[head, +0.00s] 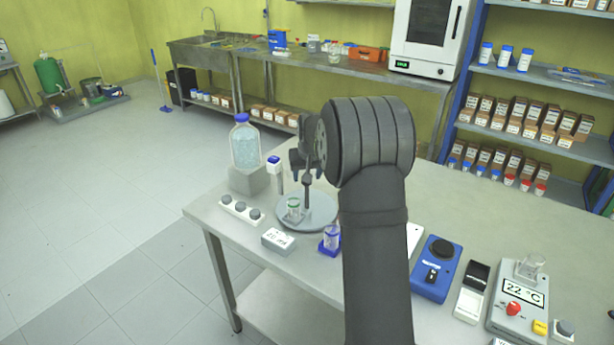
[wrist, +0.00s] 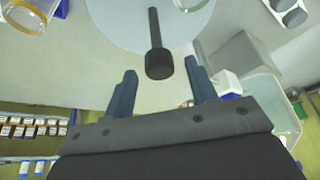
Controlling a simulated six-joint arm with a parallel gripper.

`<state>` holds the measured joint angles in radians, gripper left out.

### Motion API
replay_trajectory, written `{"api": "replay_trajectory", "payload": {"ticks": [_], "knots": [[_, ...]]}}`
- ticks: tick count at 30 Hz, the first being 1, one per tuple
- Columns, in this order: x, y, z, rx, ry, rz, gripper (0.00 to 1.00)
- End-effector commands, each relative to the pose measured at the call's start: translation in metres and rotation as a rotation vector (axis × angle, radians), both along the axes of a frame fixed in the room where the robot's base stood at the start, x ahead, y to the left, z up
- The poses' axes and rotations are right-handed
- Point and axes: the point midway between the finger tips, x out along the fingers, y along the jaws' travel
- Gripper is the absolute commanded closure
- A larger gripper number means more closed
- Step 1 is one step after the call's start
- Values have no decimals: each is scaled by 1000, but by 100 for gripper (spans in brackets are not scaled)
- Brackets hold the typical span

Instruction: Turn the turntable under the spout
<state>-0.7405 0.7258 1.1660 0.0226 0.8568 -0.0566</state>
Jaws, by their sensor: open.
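The turntable (head: 322,213) is a round grey disc on the bench, and its pale top shows in the wrist view (wrist: 115,18). A dark upright handle with a thicker knob rises from it (wrist: 157,60). A small beaker with a green band (head: 294,207) stands on the disc's left side. A slim white post with a blue top (head: 275,168), apparently the spout, stands behind that beaker. My gripper (head: 306,175) is above the turntable, pointing down. In the wrist view its fingers (wrist: 160,72) are apart, with the knob between their tips and gaps on both sides.
A capped bottle (head: 245,147) stands on a grey block (head: 249,181) at the left. Several instruments fill the bench's right front.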

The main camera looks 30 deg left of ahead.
Motion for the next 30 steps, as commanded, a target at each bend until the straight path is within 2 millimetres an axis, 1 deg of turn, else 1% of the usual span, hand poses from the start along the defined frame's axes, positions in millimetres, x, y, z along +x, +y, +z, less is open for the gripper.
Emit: {"api": "replay_trajectory", "payload": {"ticks": [1,4,12,14,15,17,18,20,21,30], "knots": [[1,1,-4,0,0,0,48],[2,3,-8,1,-1,0,48],[3,3,-9,1,-1,0,48],[3,3,-9,1,-1,0,58],[3,3,-9,1,-1,0,65],[3,3,-9,1,-1,0,77],[3,3,-9,1,-1,0,85],[3,3,-9,1,-1,0,97],[3,3,-9,1,-1,0,100],[2,3,-9,0,0,-13,100]]}}
